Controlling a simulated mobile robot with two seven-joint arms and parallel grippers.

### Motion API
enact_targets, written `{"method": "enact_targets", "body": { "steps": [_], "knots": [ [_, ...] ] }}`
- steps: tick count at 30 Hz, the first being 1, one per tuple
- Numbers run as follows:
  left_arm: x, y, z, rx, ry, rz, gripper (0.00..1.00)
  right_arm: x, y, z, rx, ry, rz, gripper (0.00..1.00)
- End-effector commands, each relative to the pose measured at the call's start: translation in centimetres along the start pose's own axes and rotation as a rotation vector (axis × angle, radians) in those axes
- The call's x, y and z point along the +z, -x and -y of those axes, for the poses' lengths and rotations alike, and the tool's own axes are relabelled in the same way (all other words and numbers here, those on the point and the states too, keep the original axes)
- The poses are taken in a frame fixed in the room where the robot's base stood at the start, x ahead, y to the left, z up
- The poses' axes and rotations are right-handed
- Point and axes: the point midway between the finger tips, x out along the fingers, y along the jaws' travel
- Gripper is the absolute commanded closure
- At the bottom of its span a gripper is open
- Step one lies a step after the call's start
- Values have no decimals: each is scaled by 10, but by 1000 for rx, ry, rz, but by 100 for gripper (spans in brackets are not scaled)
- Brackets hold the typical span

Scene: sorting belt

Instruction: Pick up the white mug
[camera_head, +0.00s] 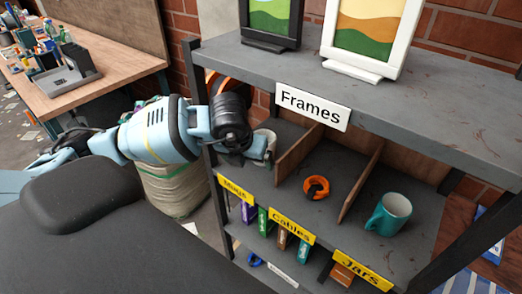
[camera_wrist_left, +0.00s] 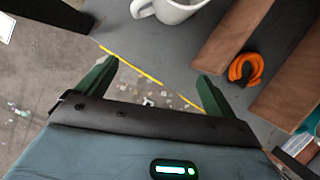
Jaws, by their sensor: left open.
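The white mug (camera_wrist_left: 175,10) stands at the top edge of the left wrist view, cut off by the frame, with its handle to the left. In the head view the white mug (camera_head: 270,136) sits in the left compartment of the middle shelf, largely hidden by my left gripper (camera_head: 250,152). In the left wrist view my left gripper (camera_wrist_left: 155,86) is open, with nothing between its dark green fingers. The mug lies beyond the fingertips, apart from them. My right gripper does not show.
Wooden dividers (camera_head: 300,157) split the middle shelf (camera_head: 290,192). An orange cable coil (camera_head: 316,187) lies in the middle compartment and a teal mug (camera_head: 388,215) stands at the right. The top shelf (camera_head: 240,55), holding picture frames, overhangs them. A filled sack (camera_head: 178,190) stands left of the rack.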

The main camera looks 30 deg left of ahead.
Motion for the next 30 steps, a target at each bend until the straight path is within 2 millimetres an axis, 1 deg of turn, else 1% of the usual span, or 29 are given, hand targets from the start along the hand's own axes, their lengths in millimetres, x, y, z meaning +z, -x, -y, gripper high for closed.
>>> {"method": "enact_targets", "body": {
  "steps": [1,9,15,18,23,28,30],
  "knots": [
    [9,-2,2,-2,3,2,7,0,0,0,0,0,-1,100],
    [48,-20,4,-3,2,0,7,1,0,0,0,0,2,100],
    [75,-31,6,-2,1,-1,7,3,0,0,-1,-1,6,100],
    [85,-36,7,-4,-1,-1,7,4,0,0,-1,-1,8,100],
    [93,-39,6,-3,-1,-1,7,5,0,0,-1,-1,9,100],
    [94,-40,7,-3,-2,-1,7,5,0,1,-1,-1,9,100],
    [94,-43,7,-3,-2,-2,7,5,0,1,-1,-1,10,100]
  ]
}}
